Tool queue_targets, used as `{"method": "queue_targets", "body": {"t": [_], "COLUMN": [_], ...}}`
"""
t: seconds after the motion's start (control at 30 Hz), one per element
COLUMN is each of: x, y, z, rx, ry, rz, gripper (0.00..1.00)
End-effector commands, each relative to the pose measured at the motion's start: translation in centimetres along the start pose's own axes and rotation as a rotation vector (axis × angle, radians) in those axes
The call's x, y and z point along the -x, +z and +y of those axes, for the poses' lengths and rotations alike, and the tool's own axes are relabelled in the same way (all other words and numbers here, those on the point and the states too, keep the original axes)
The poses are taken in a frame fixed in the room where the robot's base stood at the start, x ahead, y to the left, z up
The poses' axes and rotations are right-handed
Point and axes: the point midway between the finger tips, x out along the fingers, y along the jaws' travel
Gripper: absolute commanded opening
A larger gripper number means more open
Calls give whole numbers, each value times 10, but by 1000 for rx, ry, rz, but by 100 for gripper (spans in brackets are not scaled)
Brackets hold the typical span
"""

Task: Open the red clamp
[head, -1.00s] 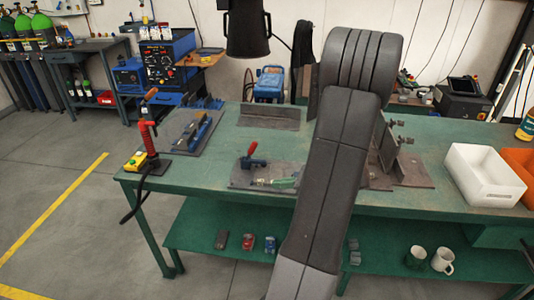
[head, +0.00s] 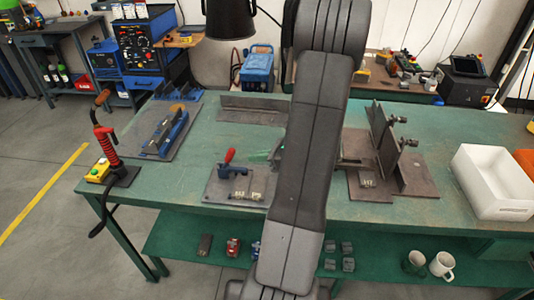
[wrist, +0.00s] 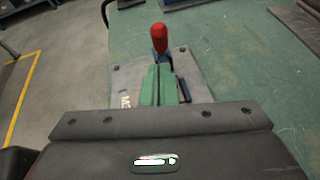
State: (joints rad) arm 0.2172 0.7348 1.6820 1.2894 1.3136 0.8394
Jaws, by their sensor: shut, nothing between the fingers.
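The red clamp (head: 231,172) is a toggle clamp with a red handle and a dark blue body. It stands on a dark plate (head: 215,190) on the green workbench. Its red handle points up and leans a little in the head view. In the wrist view the red handle (wrist: 159,38) rises just beyond my fingertips, and my fingers hide much of the clamp body. My gripper (wrist: 158,72) has green fingers pressed together, with nothing between them. In the head view my gripper (head: 264,155) is partly hidden by my arm, right of the handle.
A blue fixture (head: 165,132) on a plate lies to the left, near a stand with a red grip (head: 105,140). Upright dark plates (head: 385,140) stand to the right, with a white bin (head: 490,182) beyond.

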Motion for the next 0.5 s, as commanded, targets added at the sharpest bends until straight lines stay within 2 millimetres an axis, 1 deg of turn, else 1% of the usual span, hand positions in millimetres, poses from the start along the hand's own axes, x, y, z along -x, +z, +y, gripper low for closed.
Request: {"method": "queue_targets", "body": {"t": [0.03, 0.2, 0.33, 0.5], "x": [-10, -36, -46, -50], "y": [1, 1, 0, 0], "z": [1, 0, 0, 0], "rx": [-1, 0, 0, 0], "ry": [5, 3, 1, 0], "rz": [0, 0, 0, 0], "gripper": [0, 0, 0, 0]}}
